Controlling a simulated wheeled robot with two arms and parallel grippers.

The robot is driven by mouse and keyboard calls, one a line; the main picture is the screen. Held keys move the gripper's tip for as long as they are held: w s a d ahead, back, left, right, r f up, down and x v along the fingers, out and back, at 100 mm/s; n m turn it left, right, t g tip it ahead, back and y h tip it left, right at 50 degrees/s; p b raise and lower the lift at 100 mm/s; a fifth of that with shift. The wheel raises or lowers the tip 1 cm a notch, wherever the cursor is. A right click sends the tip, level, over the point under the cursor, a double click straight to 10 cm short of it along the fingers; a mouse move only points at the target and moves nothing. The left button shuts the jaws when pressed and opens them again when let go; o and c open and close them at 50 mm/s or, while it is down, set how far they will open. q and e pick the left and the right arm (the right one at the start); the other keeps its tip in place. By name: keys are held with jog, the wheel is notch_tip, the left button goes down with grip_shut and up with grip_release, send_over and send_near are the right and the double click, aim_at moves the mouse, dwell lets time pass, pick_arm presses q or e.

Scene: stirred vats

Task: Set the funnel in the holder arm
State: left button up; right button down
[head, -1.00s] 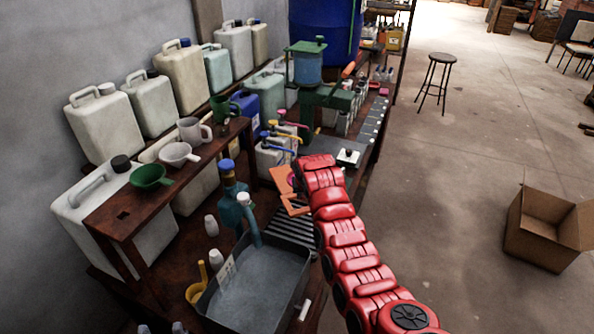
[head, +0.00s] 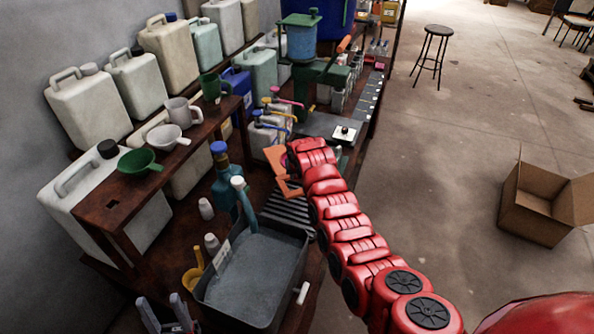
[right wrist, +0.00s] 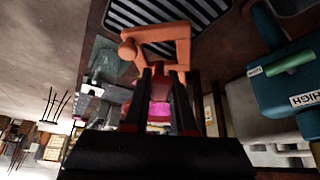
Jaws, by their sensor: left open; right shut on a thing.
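A green funnel (head: 140,161) stands on the small wooden shelf at the left. A white funnel-like vessel (head: 167,136) stands just behind it. An orange angular bracket with a round knob, which looks like the holder arm (head: 290,188), is beside the red right arm in the head view. It also shows in the right wrist view (right wrist: 175,34). My right gripper (right wrist: 166,75) is shut on its near part; the exact contact is partly hidden by the dark fingers. My left gripper (head: 168,312) is open and empty at the bottom left of the head view.
A grey vat (head: 245,285) stands at the front, with a slatted grate (head: 290,212) behind it. A blue-green bottle (head: 224,178) and white canisters (head: 85,105) crowd the left. Grey and green mugs share the wooden shelf (head: 113,203).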

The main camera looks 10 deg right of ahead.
aim_at(297, 192)
jog(key=shift+s+f, duration=0.1)
jog(key=shift+f, duration=0.3)
notch_tip(297, 192, down, 3)
jog(key=shift+r+b, duration=0.1)
jog(key=shift+b, duration=1.05)
jog(key=shift+f+b, duration=1.2)
jog(key=shift+f, duration=0.5)
